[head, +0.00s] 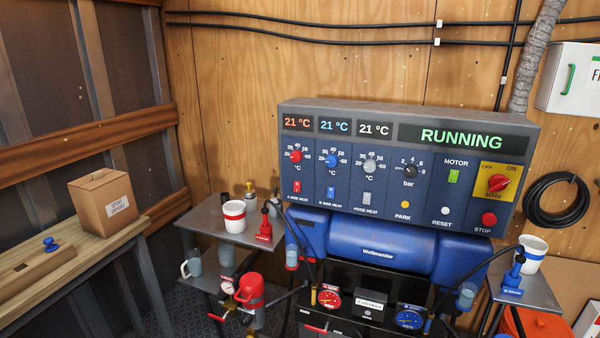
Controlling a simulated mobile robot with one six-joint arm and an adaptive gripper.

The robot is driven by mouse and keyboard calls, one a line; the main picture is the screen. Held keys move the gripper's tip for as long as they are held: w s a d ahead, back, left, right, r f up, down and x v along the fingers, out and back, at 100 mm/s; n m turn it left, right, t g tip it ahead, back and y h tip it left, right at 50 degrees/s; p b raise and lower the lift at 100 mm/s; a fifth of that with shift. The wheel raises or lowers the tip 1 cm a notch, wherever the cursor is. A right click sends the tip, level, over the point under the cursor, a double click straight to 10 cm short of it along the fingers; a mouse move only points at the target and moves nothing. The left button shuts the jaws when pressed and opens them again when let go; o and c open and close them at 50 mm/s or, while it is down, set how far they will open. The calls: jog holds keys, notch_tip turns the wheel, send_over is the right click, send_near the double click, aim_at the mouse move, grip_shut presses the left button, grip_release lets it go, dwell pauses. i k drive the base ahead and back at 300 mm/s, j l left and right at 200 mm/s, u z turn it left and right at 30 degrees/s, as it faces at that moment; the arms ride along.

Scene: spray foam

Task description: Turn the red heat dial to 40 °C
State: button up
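The red heat dial (295,156) is a round red knob on the left of the control panel (395,185). Its scale shows small numbers around it with °C beneath, and the display above it (298,122) reads 21 °C in orange. The exact mark its pointer faces is too small to tell. A red A-side heat switch (297,187) sits below it. A blue dial (331,160) and a grey dial (370,166) stand to its right, each under a 21 °C display. My gripper is not in view.
The panel's large screen (462,138) reads RUNNING. A red main switch (498,182) and stop button (489,218) are at its right. A metal shelf (205,224) with a red-banded white cup (234,216) stands at the panel's lower left. A cardboard box (103,203) sits on the left bench.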

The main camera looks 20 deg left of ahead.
aim_at(296, 156)
jog(key=i+j+u, duration=0.1)
jog(key=i+j, duration=0.15)
jog(key=j, duration=0.35)
jog(key=i+j+u, duration=0.1)
jog(key=i+j, duration=0.15)
jog(key=j, duration=0.3)
jog(key=i+j+u, duration=0.1)
jog(key=i+j, duration=0.2)
jog(key=j, duration=0.25)
jog(key=i+j+u, duration=0.1)
jog(key=i+j, duration=0.2)
jog(key=j, duration=0.25)
jog(key=i+j+u, duration=0.1)
jog(key=i+j, duration=0.2)
jog(key=j, duration=0.2)
jog(key=i+j+u, duration=0.1)
jog(key=i+j, duration=0.25)
jog(key=j, duration=0.1)
